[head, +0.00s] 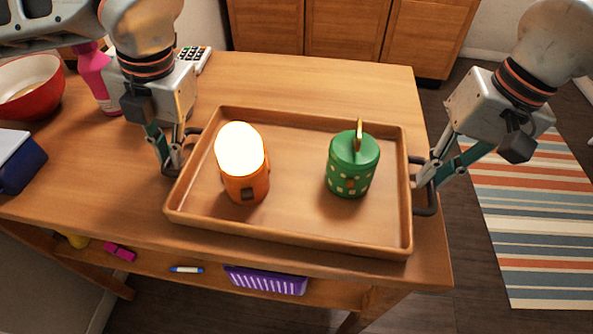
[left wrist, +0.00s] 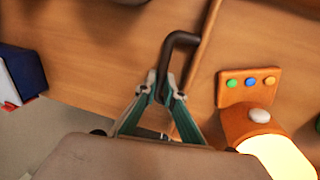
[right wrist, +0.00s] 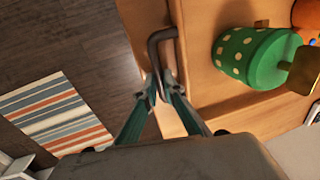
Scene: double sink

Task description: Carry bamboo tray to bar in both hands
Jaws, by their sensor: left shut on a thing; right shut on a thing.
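The bamboo tray (head: 290,235) is a brown rectangular tray with raised walls and a dark handle at each end. In the head view it is over the wooden table; I cannot tell whether it touches the top. On it stand an orange lamp-like thing (head: 246,186) with a glowing white top and a green spotted canister (head: 352,172). My left gripper (head: 172,165) is shut on the left handle (left wrist: 180,40). My right gripper (head: 430,183) is shut on the right handle (right wrist: 160,38).
A red bowl (head: 32,95), a pink bottle (head: 95,75), a remote (head: 193,58) and a blue box (head: 20,165) are at the left. A purple basket (head: 265,281) sits on the lower shelf. Wooden cabinets (head: 345,28) stand behind. A striped rug (head: 530,215) lies on the right floor.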

